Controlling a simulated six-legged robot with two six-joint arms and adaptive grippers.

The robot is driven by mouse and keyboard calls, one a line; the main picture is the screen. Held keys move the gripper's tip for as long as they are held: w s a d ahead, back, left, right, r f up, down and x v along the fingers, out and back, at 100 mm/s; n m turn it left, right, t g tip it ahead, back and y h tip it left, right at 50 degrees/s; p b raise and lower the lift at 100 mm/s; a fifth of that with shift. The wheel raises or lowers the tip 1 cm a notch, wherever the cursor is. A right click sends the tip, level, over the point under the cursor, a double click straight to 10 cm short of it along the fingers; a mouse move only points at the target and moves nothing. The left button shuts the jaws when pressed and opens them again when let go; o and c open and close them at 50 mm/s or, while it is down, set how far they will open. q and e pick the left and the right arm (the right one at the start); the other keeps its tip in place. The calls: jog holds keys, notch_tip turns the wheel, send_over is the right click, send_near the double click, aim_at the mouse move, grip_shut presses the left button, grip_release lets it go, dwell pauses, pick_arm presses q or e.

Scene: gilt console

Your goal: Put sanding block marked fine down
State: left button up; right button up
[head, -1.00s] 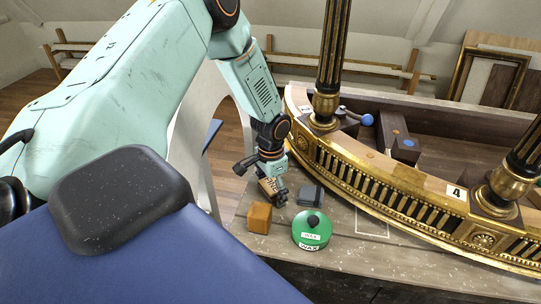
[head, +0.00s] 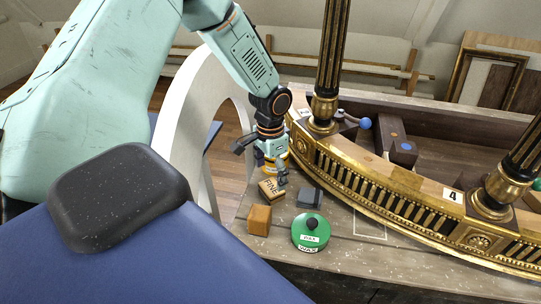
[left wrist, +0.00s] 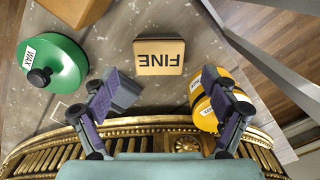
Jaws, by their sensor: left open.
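The tan sanding block marked FINE (head: 271,188) lies flat on the grey bench top, label up, near the bench's left edge. It shows whole in the left wrist view (left wrist: 160,57), with bare bench around it. My left gripper (head: 277,172) is just behind and above it in the head view. In the left wrist view my left gripper (left wrist: 160,80) has its two fingers wide apart with nothing between them, and the block lies beyond the fingertips, apart from them. My right gripper is in neither view.
A green WAX tin (head: 311,232), an orange-brown block (head: 259,220) and a dark grey block (head: 308,197) stand close by. A yellow tin (left wrist: 207,108) is beside one finger. The gilt console rail (head: 400,198) curves behind. Bare bench lies right of the WAX tin.

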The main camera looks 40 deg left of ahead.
aim_at(271, 187)
pick_arm(q)
notch_tip(271, 187, up, 6)
jog(key=shift+f, duration=0.2)
notch_tip(271, 187, down, 13)
jog(key=shift+r+b, duration=0.15)
jog(key=shift+b, duration=0.6)
jog(key=shift+f, duration=0.35)
jog(key=shift+r, duration=0.4)
jog(key=shift+f, duration=0.15)
